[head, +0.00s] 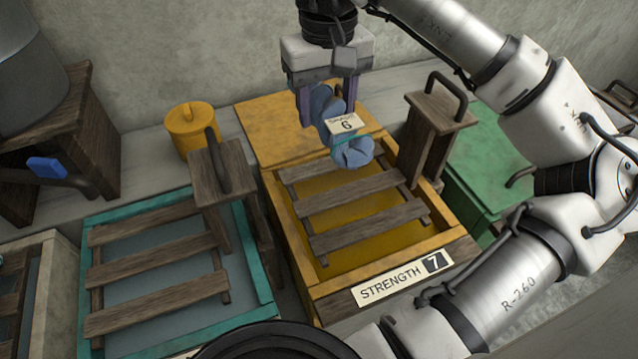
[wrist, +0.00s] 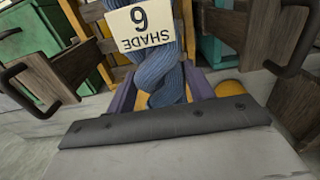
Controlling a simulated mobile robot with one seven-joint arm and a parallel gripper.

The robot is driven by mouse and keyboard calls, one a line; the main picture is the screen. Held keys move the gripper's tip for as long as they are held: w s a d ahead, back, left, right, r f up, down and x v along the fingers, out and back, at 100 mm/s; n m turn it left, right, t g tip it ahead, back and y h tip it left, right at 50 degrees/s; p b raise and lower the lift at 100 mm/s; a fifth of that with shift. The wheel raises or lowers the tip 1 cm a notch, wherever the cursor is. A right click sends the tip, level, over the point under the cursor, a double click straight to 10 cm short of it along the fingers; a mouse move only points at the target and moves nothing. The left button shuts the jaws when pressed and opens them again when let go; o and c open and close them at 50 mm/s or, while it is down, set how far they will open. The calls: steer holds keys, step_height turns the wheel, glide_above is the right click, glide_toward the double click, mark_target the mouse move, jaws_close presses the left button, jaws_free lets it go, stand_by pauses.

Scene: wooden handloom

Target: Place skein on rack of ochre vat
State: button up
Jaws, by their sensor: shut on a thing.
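The skein (head: 351,150) is a twisted blue-grey hank with a teal tie and a tag reading "6". My gripper (head: 327,103) is shut on it and holds it above the back part of the ochre vat (head: 301,267). In the wrist view the skein (wrist: 157,68) hangs between my gripper's fingers (wrist: 160,98), its tag reading "SHADE 6" upside down. The vat's rack (head: 360,200) has several dark wooden slats over yellow liquid, and nothing lies on them. The vat's front label reads "STRENGTH 7". Whether the skein touches the back slat is unclear.
A teal vat (head: 88,270) with a slatted rack stands to the left, a green box (head: 492,165) to the right. Wooden uprights with dark handles (head: 225,180) (head: 432,130) flank the ochre vat. A yellow canister (head: 190,130) stands behind at left.

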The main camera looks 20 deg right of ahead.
mark_target(324, 200)
step_height(324, 200, down, 19)
steer(key=shift+f+p, duration=0.2)
steer(key=shift+p, duration=0.45)
steer(key=shift+f+b, duration=0.25)
steer(key=shift+b, duration=0.1)
steer(key=o, duration=1)
steer(key=shift+o, duration=0.2)
steer(key=shift+r, duration=0.15)
steer(key=shift+r+p, duration=0.2)
steer(key=shift+p, duration=0.3)
step_height(324, 200, up, 12)
steer(key=b, duration=0.1)
steer(key=shift+f, duration=0.15)
